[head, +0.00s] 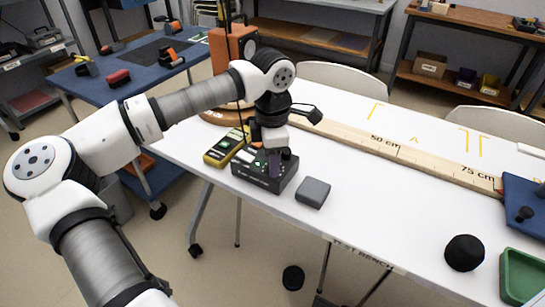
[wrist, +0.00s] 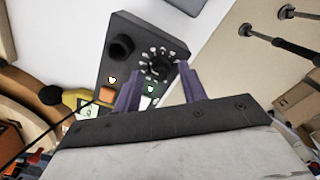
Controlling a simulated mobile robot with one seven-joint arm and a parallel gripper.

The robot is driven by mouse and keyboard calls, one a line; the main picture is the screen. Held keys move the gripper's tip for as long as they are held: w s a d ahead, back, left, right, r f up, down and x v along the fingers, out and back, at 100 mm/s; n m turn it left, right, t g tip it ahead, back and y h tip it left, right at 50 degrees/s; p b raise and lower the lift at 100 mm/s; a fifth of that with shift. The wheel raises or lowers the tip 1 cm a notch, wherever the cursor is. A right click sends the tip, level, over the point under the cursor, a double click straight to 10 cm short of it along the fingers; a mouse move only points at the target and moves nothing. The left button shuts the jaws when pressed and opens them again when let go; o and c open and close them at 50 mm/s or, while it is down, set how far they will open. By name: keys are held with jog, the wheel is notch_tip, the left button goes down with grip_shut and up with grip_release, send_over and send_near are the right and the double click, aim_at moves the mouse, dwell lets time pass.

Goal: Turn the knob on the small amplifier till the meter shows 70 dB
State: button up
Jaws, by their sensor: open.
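The small amplifier (head: 258,184) is a dark box on the white bench, below my gripper (head: 275,163). In the wrist view its grey panel (wrist: 118,72) carries a black knob (wrist: 158,67) ringed by pale marks. My gripper (wrist: 160,84) is open, its two purple fingers pointing at the panel, one on either side of the ringed knob's near edge. I cannot tell whether they touch it. A second black knob (wrist: 120,47) stands to the left. The yellow meter (head: 217,157) lies left of the amplifier; its reading is too small to make out.
A grey block (head: 313,193) lies right of the amplifier. A long wooden ruler (head: 385,144) runs behind it along the white bench (head: 365,215). An orange box (head: 228,50) stands behind my arm. A black ball (head: 464,253) and green tray (head: 522,275) are at the right.

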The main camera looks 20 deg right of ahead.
notch_tip(320, 180, up, 14)
jog(key=shift+f, duration=0.2)
dwell(0.5)
